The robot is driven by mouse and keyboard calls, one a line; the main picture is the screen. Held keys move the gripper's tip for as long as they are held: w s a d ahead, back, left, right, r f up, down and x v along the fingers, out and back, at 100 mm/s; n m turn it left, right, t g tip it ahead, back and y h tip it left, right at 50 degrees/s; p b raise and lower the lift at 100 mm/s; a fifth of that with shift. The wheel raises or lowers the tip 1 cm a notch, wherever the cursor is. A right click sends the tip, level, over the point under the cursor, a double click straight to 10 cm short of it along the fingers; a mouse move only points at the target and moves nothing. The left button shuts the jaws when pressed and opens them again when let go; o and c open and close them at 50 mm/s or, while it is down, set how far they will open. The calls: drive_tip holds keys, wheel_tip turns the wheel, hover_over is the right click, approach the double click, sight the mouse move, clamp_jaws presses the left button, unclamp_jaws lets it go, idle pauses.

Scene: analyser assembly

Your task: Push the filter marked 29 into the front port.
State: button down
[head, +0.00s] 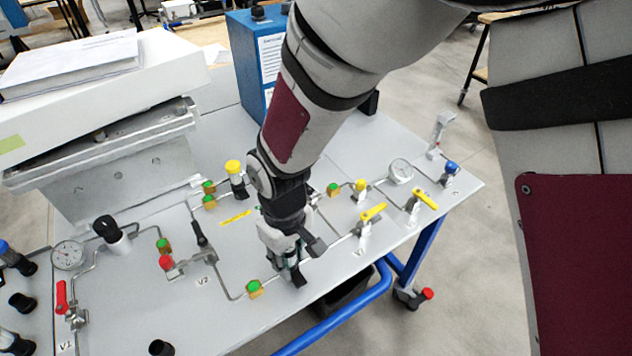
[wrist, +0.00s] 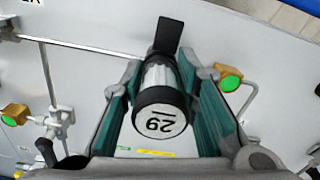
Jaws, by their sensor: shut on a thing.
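The filter marked 29 (wrist: 160,95) is a pale cylinder with a dark band and a white end face with black print. In the wrist view it sits between the two green-lined fingers of my gripper (wrist: 163,110), which is shut on it. A black block (wrist: 168,36) shows just beyond the filter; I cannot tell whether it belongs to the filter or to the panel. In the head view my gripper (head: 292,262) is low over the front part of the panel, and the filter is mostly hidden by it. I cannot make out the front port or whether the filter touches it.
The grey panel (head: 215,320) carries thin metal pipes and green-topped brass fittings, one (head: 254,288) left of my gripper. Yellow-handled valves (head: 373,212) stand close on the right. A black-capped white cylinder (head: 112,236) and a gauge (head: 68,255) are at the left.

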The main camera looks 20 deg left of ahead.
drive_tip(key=shift+f, duration=0.1)
drive_tip(key=c, duration=1.2)
unclamp_jaws()
wheel_tip(320, 180, up, 12)
drive_tip(key=w+d+r+m+t+p, duration=0.1)
drive_tip(key=d+r+m, duration=0.2)
drive_tip(key=d+r, duration=0.45)
drive_tip(key=w+d+r+m+t, duration=0.15)
drive_tip(key=d+r, duration=0.25)
drive_tip(key=d, duration=0.6)
drive_tip(key=s+d+r+m, duration=0.1)
drive_tip(key=s+d+m, duration=0.1)
drive_tip(key=d, duration=0.3)
drive_tip(key=s+d+r+m+t, duration=0.1)
drive_tip(key=s+d+r+m, duration=0.1)
drive_tip(key=s+d, duration=0.3)
drive_tip(key=s+d+r+m+p, duration=0.1)
drive_tip(key=s+d+m, duration=0.3)
drive_tip(key=d, duration=0.3)
drive_tip(key=shift+r+t, duration=0.2)
drive_tip(key=shift+t, duration=0.15)
